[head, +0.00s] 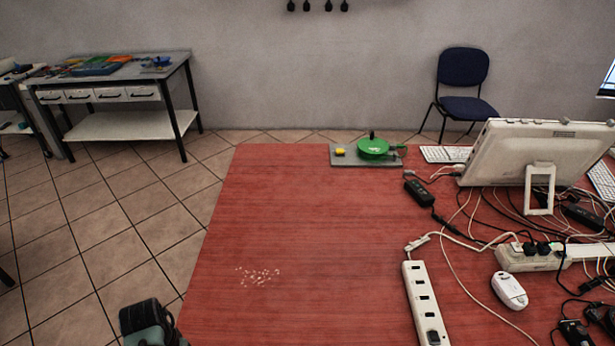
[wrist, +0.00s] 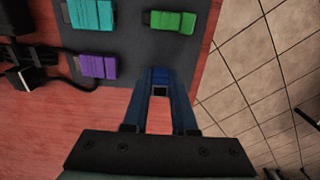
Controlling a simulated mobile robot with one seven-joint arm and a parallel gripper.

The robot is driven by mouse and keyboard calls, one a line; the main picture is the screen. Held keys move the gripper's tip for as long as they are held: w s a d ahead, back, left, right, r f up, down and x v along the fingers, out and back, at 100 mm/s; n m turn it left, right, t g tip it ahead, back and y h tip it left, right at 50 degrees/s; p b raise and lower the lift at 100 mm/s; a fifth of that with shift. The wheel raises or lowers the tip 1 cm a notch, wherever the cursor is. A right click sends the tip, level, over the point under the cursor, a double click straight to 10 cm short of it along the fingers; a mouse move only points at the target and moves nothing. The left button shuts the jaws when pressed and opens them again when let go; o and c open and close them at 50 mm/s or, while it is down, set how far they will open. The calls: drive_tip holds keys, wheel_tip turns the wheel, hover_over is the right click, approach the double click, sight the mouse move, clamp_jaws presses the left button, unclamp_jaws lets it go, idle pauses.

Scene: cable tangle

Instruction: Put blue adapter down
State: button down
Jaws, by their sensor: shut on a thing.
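My gripper (wrist: 161,88) points down the middle of the wrist view, its two dark blue fingers close together at the tips. It is shut on the blue adapter (wrist: 160,77), of which only a small part shows between the fingertips. They are over the near right part of a dark grey mat (wrist: 140,60). Whether the adapter touches the mat I cannot tell. On the mat lie a teal adapter (wrist: 92,14), a purple adapter (wrist: 98,67) and a green adapter (wrist: 172,21), all apart from my gripper. The head view does not show the mat or these adapters.
The red table (head: 290,220) ends beside a tiled floor (wrist: 262,75). Black cables and plugs (wrist: 25,75) lie left of the mat. In the head view, a white power strip (head: 424,300), a monitor (head: 520,155) and tangled cables crowd the right; the table's left is mostly clear.

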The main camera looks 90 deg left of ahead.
drive_tip(key=shift+f, duration=0.1)
drive_tip(key=c, duration=0.7)
unclamp_jaws()
